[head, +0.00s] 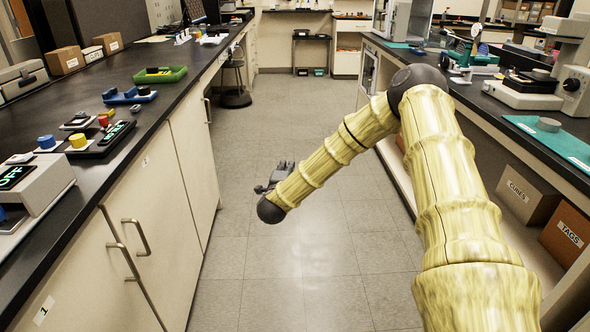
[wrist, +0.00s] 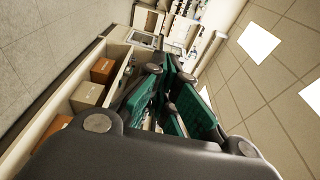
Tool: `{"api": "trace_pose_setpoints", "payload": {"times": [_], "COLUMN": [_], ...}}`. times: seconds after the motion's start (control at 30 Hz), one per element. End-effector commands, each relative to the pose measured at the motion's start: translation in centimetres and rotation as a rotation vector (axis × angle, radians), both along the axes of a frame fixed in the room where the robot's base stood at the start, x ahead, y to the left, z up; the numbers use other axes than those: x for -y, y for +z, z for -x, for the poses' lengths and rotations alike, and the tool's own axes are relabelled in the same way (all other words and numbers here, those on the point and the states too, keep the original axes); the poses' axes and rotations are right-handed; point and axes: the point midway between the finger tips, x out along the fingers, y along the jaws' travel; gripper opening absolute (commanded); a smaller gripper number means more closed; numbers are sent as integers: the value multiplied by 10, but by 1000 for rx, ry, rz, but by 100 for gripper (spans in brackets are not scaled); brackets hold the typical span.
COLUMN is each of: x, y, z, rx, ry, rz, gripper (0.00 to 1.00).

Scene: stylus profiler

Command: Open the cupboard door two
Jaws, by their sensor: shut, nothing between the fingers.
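Cupboard door two (head: 165,205) appears to be the pale door under the left bench, just beyond the door labelled 1 (head: 75,275). Its own small tag is too small to read. It looks closed flush. Its bar handle (head: 137,237) stands upright near its left edge, beside the handle of door one (head: 127,262). My gripper (head: 275,178) is over the aisle floor to the right of the doors, apart from them. In the wrist view my gripper (wrist: 170,68) is shut and empty, with teal pads on its fingers. The wrist view does not show door two.
Another door with a handle (head: 207,110) is farther along the left bench. The left worktop carries a green tray (head: 160,75) and button boxes. The right bench has open shelves with boxes labelled CUBES (head: 527,193) and TAGS (head: 568,237). The aisle floor (head: 290,265) is clear.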

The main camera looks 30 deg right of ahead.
Motion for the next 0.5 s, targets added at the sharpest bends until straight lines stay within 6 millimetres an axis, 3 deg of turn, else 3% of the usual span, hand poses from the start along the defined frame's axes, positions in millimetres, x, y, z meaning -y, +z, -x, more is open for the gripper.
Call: {"api": "trace_pose_setpoints", "payload": {"times": [0.1, 0.5], "x": [-21, -72], "y": [-1, 0], "z": [-12, -44], "rx": [-1, 1], "ry": [3, -4], "rz": [1, 1], "gripper": [0, 0]}}
